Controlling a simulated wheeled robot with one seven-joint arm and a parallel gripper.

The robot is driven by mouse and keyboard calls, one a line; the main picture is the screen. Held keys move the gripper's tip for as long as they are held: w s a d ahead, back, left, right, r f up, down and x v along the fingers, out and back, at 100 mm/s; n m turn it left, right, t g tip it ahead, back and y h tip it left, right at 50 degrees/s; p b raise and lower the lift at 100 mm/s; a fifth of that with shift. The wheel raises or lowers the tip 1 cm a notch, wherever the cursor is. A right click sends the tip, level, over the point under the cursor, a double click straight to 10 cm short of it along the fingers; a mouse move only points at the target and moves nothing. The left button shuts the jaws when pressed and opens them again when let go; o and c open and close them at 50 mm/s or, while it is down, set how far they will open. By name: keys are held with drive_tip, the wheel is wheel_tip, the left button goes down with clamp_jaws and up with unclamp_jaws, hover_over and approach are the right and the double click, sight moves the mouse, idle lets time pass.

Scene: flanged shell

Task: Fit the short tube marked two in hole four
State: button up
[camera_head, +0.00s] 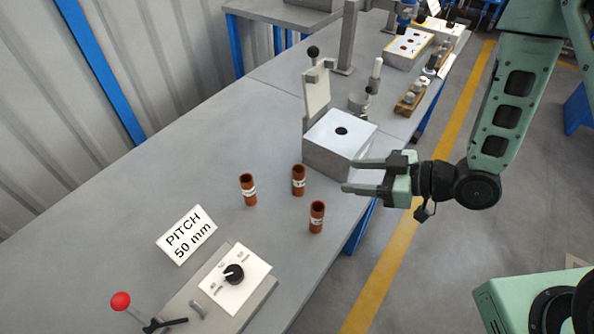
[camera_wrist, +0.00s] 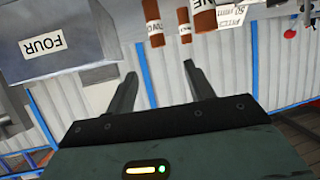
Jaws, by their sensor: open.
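Three short brown tubes with white labels stand upright on the grey bench. The back right tube (camera_head: 299,187) seems to be the left one in the wrist view (camera_wrist: 152,10), whose partly legible label looks like TWO. The front tube (camera_head: 317,223) seems to be the one (camera_wrist: 205,22) whose label ends in NE. The left tube's (camera_head: 249,198) label is unreadable. A grey block (camera_head: 330,160) has one dark hole (camera_head: 341,131) in its pale top; the wrist view shows its FOUR label (camera_wrist: 43,45). My gripper (camera_head: 347,176) is open and empty, pointing left beside the block's front corner, right of the tubes.
A raised plate with a black knob (camera_head: 314,85) stands behind the block. A PITCH 50 mm sign (camera_head: 187,234), a dial box (camera_head: 235,277) and a red-knobbed lever (camera_head: 121,301) stand at the front. More fixtures stand farther back. The bench left of the tubes is clear.

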drive_tip(key=a+f+b, duration=0.1)
drive_tip(key=a+b, duration=0.1)
drive_tip(key=b, duration=0.6)
approach(294, 171)
drive_tip(key=x, duration=0.4)
drive_tip(key=shift+s+a, duration=0.25)
drive_tip(key=shift+a, duration=0.05)
drive_tip(key=shift+w+p+x, duration=0.1)
drive_tip(key=shift+p+x, duration=0.15)
drive_tip(key=shift+x, duration=1.3)
drive_tip(key=shift+w+p+x, duration=0.15)
drive_tip(key=shift+p+x, duration=0.1)
drive_tip(key=shift+x, duration=1.3)
drive_tip(key=shift+d, duration=0.15)
clamp_jaws()
